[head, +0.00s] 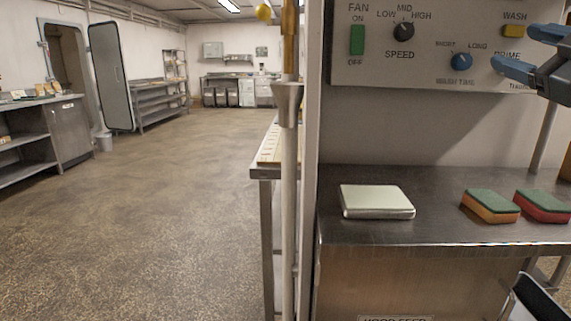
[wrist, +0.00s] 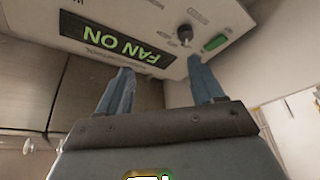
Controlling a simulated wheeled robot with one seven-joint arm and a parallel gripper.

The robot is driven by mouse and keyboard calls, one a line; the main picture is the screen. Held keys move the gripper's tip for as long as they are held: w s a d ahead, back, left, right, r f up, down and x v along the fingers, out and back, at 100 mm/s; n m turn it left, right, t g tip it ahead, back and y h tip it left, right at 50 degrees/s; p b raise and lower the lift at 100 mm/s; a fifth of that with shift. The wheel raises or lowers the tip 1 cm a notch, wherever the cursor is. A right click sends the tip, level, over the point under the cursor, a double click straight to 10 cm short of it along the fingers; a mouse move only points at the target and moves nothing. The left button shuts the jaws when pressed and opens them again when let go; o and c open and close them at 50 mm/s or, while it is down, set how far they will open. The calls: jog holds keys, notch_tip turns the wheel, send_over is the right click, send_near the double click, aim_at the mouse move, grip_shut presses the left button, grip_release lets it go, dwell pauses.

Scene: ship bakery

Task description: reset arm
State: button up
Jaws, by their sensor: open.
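My gripper (head: 530,52) is at the upper right of the head view, in front of the control panel's right part, with its blue fingers pointing left. In the wrist view the two blue fingers (wrist: 163,88) are apart with nothing between them. The control panel (head: 430,65) has a green fan switch (head: 357,40), a black speed knob (head: 403,31), a blue wash time knob (head: 461,61) and a yellow wash button (head: 514,31). In the wrist view a display (wrist: 118,45) on the panel reads "FAN ON" in green, upside down.
A steel counter (head: 430,234) below the panel holds a flat silver box (head: 376,201), an orange sponge (head: 490,206) and a red sponge (head: 543,206) with green tops. A vertical pole (head: 289,190) stands left of the counter. The floor (head: 150,220) at left is open.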

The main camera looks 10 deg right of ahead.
jog(key=s+a+f+m+g+h+p, duration=0.1)
jog(key=s+a+f+m+p, duration=0.25)
jog(key=f, duration=0.65)
jog(key=s+a+f+m+g+h, duration=0.1)
jog(key=s+a+f+m, duration=0.25)
jog(key=a+f, duration=0.5)
jog(key=s+a+f+m+g+h+p, duration=0.1)
jog(key=s+a+f+m+p, duration=0.2)
jog(key=f, duration=0.8)
jog(key=s+a+f+g+p, duration=0.1)
jog(key=s+a+f, duration=0.15)
jog(key=s, duration=0.45)
jog(key=s+a+f+g+p, duration=0.1)
jog(key=s+a+f, duration=0.1)
jog(key=s+a, duration=0.35)
jog(key=s+a+r+y+p, duration=0.1)
jog(key=s, duration=0.7)
jog(key=s+a+r+g+y+p, duration=0.1)
jog(key=s+y, duration=0.1)
jog(key=s, duration=0.7)
jog(key=shift+r+n, duration=0.25)
jog(key=shift+n, duration=0.15)
jog(key=shift+a, duration=0.1)
